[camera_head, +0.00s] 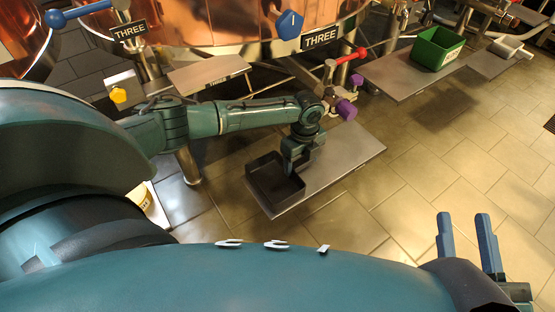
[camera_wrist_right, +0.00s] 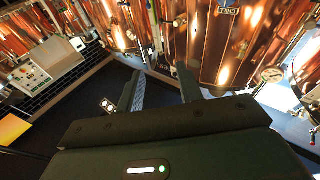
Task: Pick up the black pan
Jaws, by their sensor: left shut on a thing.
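The black pan (camera_head: 268,186) is a square, open-topped, dark tray. In the head view it sits at the left end of a grey metal shelf (camera_head: 345,165). My left gripper (camera_head: 289,170) reaches down to the pan's back right wall and is shut on it. The fingertips are partly hidden at the wall. I cannot tell whether the pan is clear of the shelf. My right gripper (camera_head: 465,228) is at the lower right, far from the pan. Its two fingers are apart with nothing between them, and in the right wrist view (camera_wrist_right: 185,88) they are also spread and empty.
A green bin (camera_head: 438,48) stands on another metal shelf (camera_head: 395,78) at the back right. Copper vessels (camera_head: 240,22) line the back. Purple (camera_head: 346,109) and red (camera_head: 357,54) valve handles stick out close behind my left gripper. The tiled floor at right is clear.

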